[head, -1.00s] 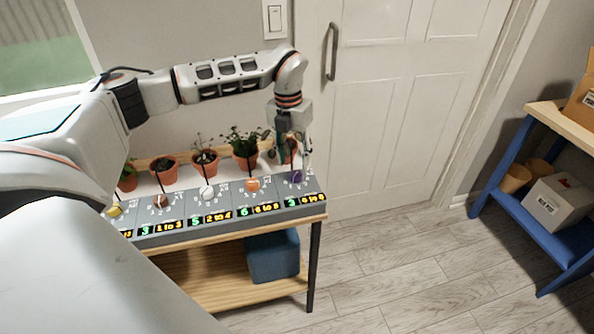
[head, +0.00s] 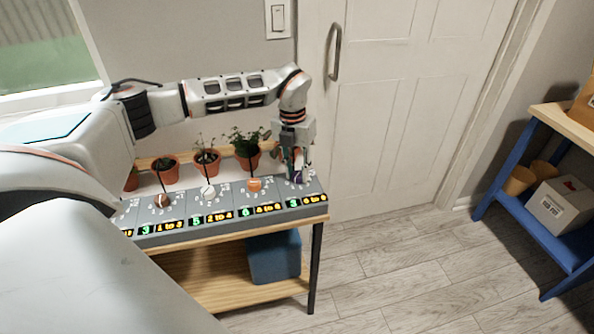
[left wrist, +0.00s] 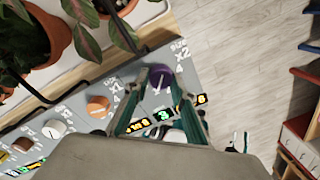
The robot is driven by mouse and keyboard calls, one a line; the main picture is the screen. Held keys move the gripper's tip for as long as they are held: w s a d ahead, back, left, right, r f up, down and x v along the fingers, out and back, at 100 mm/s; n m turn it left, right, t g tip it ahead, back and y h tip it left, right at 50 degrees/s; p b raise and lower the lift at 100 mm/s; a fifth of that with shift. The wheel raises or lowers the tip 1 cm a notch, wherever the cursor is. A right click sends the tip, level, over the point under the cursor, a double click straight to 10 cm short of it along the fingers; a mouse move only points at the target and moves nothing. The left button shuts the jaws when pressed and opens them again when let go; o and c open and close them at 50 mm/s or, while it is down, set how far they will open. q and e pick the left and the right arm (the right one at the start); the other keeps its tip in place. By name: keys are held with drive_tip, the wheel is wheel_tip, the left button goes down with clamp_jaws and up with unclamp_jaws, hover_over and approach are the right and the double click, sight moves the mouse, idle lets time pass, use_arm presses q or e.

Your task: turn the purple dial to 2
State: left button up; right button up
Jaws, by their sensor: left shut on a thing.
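The purple dial (left wrist: 161,75) sits at the right end of the grey panel (left wrist: 205,80). In the head view it is a small purple spot (head: 298,178), mostly hidden by my gripper. My left gripper (head: 296,177) points down over it. In the left wrist view its two fingertips (left wrist: 160,72) stand on either side of the dial and are shut on it. The display (left wrist: 163,116) below this dial shows a green 3, with yellow characters beside it.
An orange dial (head: 254,184), a white dial (head: 207,191) and a brown dial (head: 161,200) sit left along the panel. Potted plants (head: 247,158) stand close behind. A blue bin (head: 274,258) is on the shelf below.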

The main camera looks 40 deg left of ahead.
drive_tip(key=shift+r, duration=0.1)
use_arm(q)
drive_tip(key=shift+r+n+p, duration=0.15)
drive_tip(key=shift+n+p, duration=0.25)
drive_tip(key=shift+p, duration=0.1)
drive_tip(key=n+p, duration=0.2)
drive_tip(key=shift+d+n+p, duration=0.1)
drive_tip(key=shift+n+p, duration=0.2)
drive_tip(key=shift+n, duration=0.1)
drive_tip(key=shift+s+n+p, duration=0.1)
drive_tip(key=shift+n+p, duration=0.45)
drive_tip(key=shift+n, duration=0.15)
drive_tip(key=shift+n+p, duration=0.65)
drive_tip(key=shift+n, duration=0.45)
drive_tip(key=shift+f+n, duration=0.2)
drive_tip(key=shift+n, duration=0.1)
use_arm(e)
wheel_tip(320, 180, up, 6)
drive_tip(key=shift+w+a, duration=0.15)
drive_tip(key=shift+a, duration=0.15)
drive_tip(key=shift+r, duration=0.1)
drive_tip(key=shift+f, duration=0.25)
